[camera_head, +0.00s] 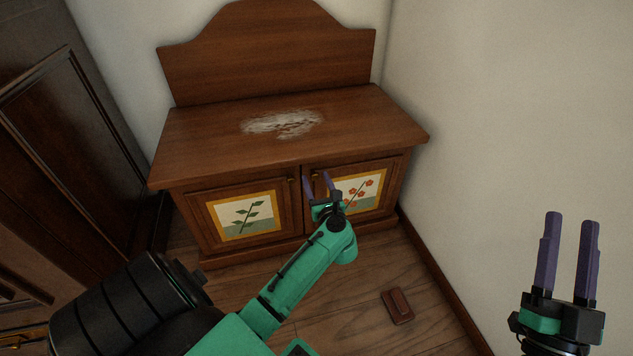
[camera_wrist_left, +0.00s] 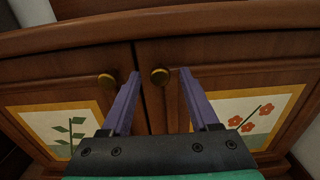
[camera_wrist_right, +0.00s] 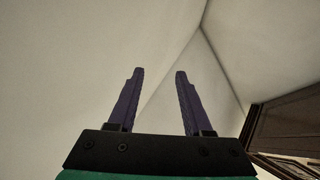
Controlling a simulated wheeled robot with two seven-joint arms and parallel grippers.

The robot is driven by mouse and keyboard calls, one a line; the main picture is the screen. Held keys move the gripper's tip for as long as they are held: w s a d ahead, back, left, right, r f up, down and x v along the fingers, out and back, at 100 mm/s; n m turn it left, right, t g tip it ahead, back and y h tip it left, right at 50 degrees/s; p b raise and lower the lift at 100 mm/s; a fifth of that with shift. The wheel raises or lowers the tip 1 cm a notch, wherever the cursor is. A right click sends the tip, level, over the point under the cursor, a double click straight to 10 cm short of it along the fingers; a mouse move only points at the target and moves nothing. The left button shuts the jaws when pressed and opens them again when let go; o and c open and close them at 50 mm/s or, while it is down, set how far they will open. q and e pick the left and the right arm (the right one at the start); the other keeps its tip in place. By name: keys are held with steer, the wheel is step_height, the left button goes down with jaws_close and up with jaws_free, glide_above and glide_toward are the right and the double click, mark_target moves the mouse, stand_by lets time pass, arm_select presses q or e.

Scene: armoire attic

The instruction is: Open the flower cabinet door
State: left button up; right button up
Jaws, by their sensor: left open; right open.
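A low wooden cabinet (camera_head: 240,172) has two shut doors side by side. The right door (camera_head: 393,170) carries a panel of red flowers (camera_head: 362,190); the left door (camera_head: 203,207) carries a panel of green leaves (camera_head: 247,214). My left gripper (camera_head: 319,183) is open in front of the right door, near its inner edge. In the left wrist view the right door's round brass knob (camera_wrist_left: 160,76) shows between the open fingers (camera_wrist_left: 158,82), nearer the left one; contact cannot be told. The left door's knob (camera_wrist_left: 107,80) is outside the fingers. My right gripper (camera_head: 568,225) is open and empty, by the wall.
A small reddish-brown block (camera_head: 397,306) lies on the wooden floor (camera_head: 345,300) in front of the cabinet. A white wall (camera_head: 510,100) stands close on the right. A dark wooden armoire (camera_head: 75,150) stands on the left. The cabinet top has a pale worn patch (camera_head: 282,123).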

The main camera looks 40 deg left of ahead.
arm_select(q)
steer(key=shift+w+a, duration=0.15)
steer(key=shift+a, duration=0.05)
jaws_close()
stand_by(1.4)
